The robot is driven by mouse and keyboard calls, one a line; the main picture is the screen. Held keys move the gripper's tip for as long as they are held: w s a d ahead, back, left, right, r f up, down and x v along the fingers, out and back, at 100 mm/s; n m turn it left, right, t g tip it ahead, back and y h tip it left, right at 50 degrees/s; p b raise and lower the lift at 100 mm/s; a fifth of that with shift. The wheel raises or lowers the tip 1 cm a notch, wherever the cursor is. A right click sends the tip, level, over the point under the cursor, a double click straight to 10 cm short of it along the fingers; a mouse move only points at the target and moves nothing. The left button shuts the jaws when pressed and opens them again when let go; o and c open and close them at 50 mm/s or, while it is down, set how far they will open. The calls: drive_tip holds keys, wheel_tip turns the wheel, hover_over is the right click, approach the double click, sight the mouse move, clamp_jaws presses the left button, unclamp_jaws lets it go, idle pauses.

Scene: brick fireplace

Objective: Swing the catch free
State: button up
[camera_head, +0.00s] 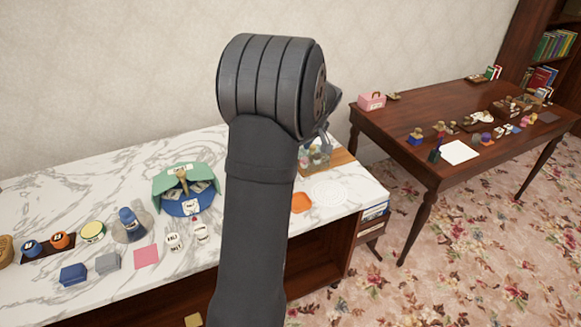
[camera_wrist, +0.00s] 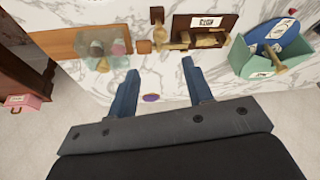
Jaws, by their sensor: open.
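In the wrist view, a dark wooden piece (camera_wrist: 226,21) with a white label stands on the marble counter. A brass-coloured bar (camera_wrist: 204,40) lies across its front, and a small wooden post with a brass part (camera_wrist: 158,30) stands at its left end. I take these to be the catch, but the details are too small to be sure. My gripper (camera_wrist: 160,67) is open, its two blue fingers apart with nothing between them. The fingertips are in front of the wooden piece, apart from it. In the head view my arm hides this piece and most of the gripper.
A clear bin of coloured pieces (camera_wrist: 105,50) is left of the catch, also visible in the head view (camera_head: 316,157). A green holder with a blue disc (camera_wrist: 258,58) is right. Several small items line the marble counter (camera_head: 60,195). A wooden table (camera_head: 400,135) stands right.

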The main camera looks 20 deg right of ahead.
drive_tip(key=x, duration=1.1)
drive_tip(key=shift+w+f, duration=0.25)
drive_tip(key=shift+f, duration=0.05)
drive_tip(key=shift+c, duration=0.5)
clamp_jaws()
